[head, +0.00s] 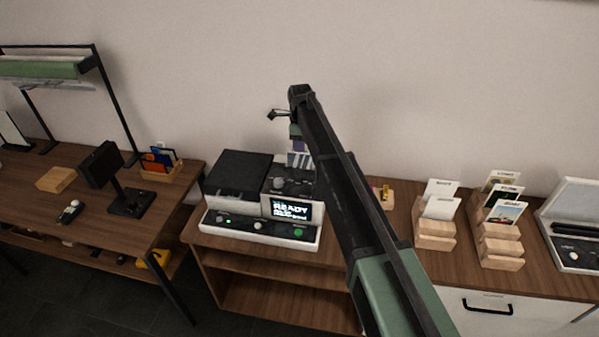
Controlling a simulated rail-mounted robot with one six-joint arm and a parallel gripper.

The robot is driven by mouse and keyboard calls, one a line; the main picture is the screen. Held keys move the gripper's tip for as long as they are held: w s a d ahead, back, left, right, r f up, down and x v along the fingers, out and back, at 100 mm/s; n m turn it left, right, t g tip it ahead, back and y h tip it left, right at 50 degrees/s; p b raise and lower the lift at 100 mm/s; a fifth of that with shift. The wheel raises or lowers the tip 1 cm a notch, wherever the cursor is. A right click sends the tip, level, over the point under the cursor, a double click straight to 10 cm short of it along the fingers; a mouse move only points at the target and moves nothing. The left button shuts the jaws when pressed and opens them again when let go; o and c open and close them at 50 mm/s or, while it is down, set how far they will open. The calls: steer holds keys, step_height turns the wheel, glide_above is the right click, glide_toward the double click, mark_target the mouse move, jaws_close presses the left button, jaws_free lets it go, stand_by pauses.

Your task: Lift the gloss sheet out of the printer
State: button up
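A small patterned piece (299,159) in white, blue and purple shows above the printer's right part, partly behind my arm. It may be the gloss sheet; I cannot tell whether it stands in the printer or what it touches. My gripper (295,131) is at the far end of my raised arm, just above that piece. Its fingers are mostly hidden, so their opening does not show.
Wooden card racks (435,233) with upright cards stand right of my arm. An open pale case (575,225) is at the far right. On the left desk are a dark stand (103,165), a wooden block (56,179) and a folder holder (163,170). The wall is close behind.

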mark_target(300, 154)
step_height(300, 154, down, 5)
steer(key=b, duration=0.5)
steer(key=shift+s+f, duration=0.1)
steer(key=shift+f, duration=0.05)
steer(key=shift+r, duration=0.2)
jaws_close()
